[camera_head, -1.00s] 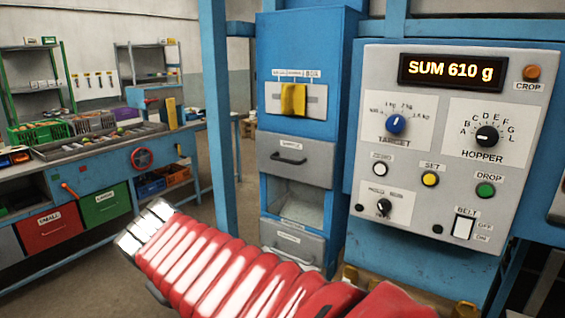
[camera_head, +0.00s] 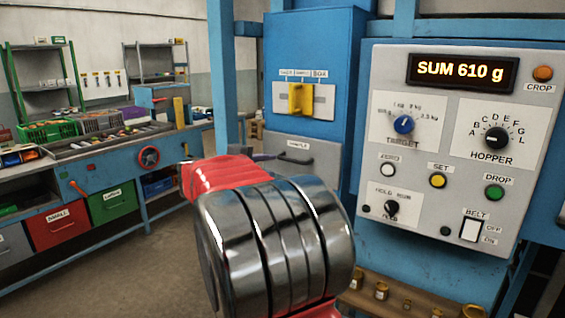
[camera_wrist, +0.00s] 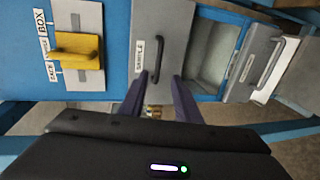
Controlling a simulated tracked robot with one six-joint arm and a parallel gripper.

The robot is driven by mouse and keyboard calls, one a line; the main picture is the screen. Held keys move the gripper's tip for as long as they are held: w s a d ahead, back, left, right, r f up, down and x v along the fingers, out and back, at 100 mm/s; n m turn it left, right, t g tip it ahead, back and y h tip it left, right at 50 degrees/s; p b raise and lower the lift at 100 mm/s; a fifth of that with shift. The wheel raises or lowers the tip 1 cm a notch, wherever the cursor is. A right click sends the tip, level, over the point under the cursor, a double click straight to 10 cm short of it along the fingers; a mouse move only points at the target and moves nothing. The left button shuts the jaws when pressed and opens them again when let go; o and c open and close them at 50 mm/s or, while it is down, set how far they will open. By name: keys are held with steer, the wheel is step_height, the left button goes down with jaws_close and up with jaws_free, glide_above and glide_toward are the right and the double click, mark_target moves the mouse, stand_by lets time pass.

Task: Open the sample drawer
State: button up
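The sample drawer (camera_head: 324,152) is a grey front labelled SAMPLE in the blue cabinet, and it looks shut. Its dark bar handle (camera_head: 295,159) faces me. In the wrist view the drawer (camera_wrist: 172,25) appears turned on its side, with its handle (camera_wrist: 156,61) upright in the picture. My gripper (camera_wrist: 160,80) is open, its two dark purple fingers appearing on either side of the handle. I cannot tell whether they touch it. In the head view only a purple bit of my gripper (camera_head: 263,156) shows beside the handle; my arm hides the rest.
A yellow lever (camera_head: 299,98) stands above the drawer near the middle of its labels. Below the drawer are an open bay (camera_wrist: 213,55) and another handled drawer (camera_wrist: 256,62). A control panel (camera_head: 440,210) stands at the right, its display reading SUM 610 g.

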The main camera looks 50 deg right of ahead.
mark_target(292, 161)
steer(key=shift+w+d, duration=0.1)
steer(key=shift+d, duration=0.1)
steer(key=x, duration=1.3)
steer(key=shift+d+f, duration=0.1)
steer(key=shift+d, duration=0.2)
jaws_close()
steer(key=shift+f, duration=0.1)
stand_by(0.4)
